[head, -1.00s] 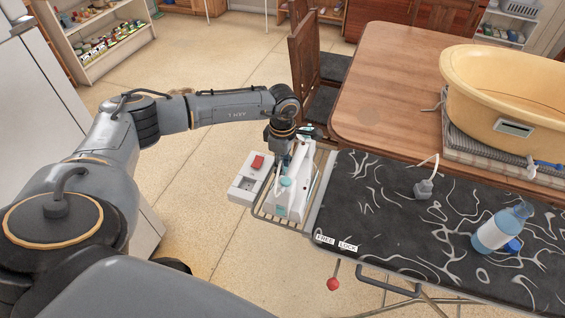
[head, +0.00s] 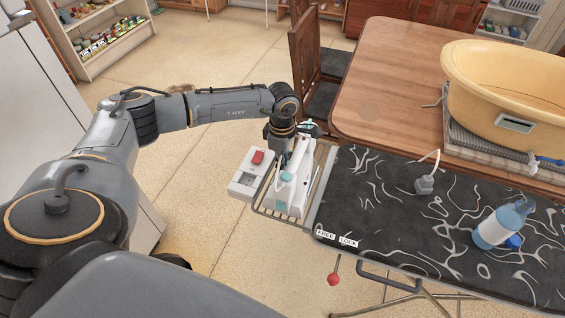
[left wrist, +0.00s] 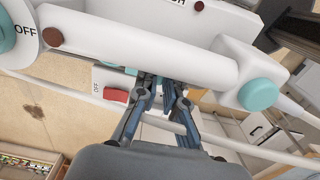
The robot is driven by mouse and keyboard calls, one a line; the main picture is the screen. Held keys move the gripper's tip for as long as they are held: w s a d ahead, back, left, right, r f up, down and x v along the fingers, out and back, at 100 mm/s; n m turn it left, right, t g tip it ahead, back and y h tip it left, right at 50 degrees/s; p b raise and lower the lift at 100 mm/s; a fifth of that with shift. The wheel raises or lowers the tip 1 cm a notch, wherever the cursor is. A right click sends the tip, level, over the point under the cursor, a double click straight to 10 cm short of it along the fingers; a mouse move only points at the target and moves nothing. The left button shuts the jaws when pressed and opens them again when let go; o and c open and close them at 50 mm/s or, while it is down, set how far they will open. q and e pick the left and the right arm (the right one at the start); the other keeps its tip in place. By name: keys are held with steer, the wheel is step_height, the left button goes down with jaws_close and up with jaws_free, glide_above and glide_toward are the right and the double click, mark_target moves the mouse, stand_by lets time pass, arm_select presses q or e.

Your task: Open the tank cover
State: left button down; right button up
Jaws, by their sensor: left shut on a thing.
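A white steam iron (head: 285,195) with teal knobs stands on the wire rack at the left end of the ironing board. In the left wrist view its white body (left wrist: 150,45) fills the top, with a teal knob (left wrist: 258,94) at the right. My left gripper (head: 283,160) reaches down at the far part of the iron. In the left wrist view its blue fingers (left wrist: 160,82) are close together against the iron's underside in the picture, shut on a small part of it. The fingers hide that part, so I cannot tell clearly whether it is the tank cover. My right gripper is out of view.
A white switch box (head: 245,180) with a red switch is left of the wire rack (head: 262,211). The patterned ironing board (head: 400,225) carries a grey plug (head: 424,186) and a blue-and-white bottle (head: 494,229). A wooden table (head: 390,75) with a yellow tub (head: 515,85) stands behind.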

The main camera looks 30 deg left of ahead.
arm_select(q)
steer(key=shift+s+d+r, duration=0.1)
steer(key=shift+s, duration=0.2)
steer(key=c, duration=1.4)
jaws_free()
steer(key=shift+w, duration=0.15)
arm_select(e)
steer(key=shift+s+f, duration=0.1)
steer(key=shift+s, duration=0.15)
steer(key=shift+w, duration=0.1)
arm_select(q)
steer(key=shift+r, duration=0.25)
step_height(320, 180, up, 11)
steer(key=shift+r, duration=0.2)
